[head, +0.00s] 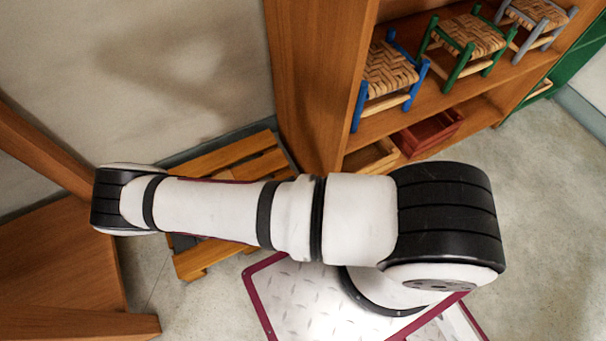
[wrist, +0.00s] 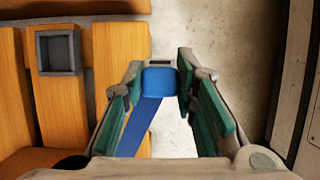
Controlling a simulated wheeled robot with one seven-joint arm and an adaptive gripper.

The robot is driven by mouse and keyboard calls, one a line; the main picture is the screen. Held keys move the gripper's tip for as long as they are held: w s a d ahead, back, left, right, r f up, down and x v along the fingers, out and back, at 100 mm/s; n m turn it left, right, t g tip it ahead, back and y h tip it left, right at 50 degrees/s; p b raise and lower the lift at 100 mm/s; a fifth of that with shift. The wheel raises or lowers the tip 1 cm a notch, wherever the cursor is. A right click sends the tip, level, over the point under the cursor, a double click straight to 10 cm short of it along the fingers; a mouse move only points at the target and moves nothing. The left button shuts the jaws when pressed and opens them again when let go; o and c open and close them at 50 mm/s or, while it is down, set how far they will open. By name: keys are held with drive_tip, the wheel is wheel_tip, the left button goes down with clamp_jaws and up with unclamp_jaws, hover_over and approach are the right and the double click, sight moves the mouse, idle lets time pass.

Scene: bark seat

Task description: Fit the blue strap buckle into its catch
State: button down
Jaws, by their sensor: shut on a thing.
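In the wrist view, the blue strap buckle (wrist: 159,80) is between the fingertips of my gripper (wrist: 160,78). My gripper is shut on it, with a green-padded finger on each side. A blue strap (wrist: 140,126) hangs from the buckle down and to the left, between the fingers. The grey square catch (wrist: 59,52) is fixed on the orange wooden slats at the upper left, apart from the buckle and to its left. In the head view, my arm hides my gripper, the buckle and the catch.
The slatted wooden seat (head: 220,160) stands low against the wall, partly behind my arm. A wooden shelf (head: 320,80) with small woven stools (head: 390,72) and a red crate (head: 430,132) is at the right. A wooden frame (head: 60,260) stands at the left.

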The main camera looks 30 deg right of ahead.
drive_tip(key=shift+w+d+f+b, duration=0.5)
drive_tip(key=shift+w+f+b, duration=0.55)
drive_tip(key=shift+w, duration=1.6)
drive_tip(key=shift+w+d+f+b, duration=0.6)
drive_tip(key=shift+w+b, duration=0.8)
drive_tip(key=shift+w, duration=1.25)
drive_tip(key=shift+w+d+f+b, duration=0.45)
drive_tip(key=shift+w+f+b, duration=0.6)
drive_tip(key=shift+w, duration=1.6)
drive_tip(key=shift+r+b, duration=0.1)
drive_tip(key=shift+b, duration=0.25)
drive_tip(key=c, duration=1.3)
unclamp_jaws()
drive_tip(key=shift+r, duration=0.1)
drive_tip(key=p+v, duration=0.4)
drive_tip(key=v, duration=0.8)
drive_tip(key=shift+p, duration=0.4)
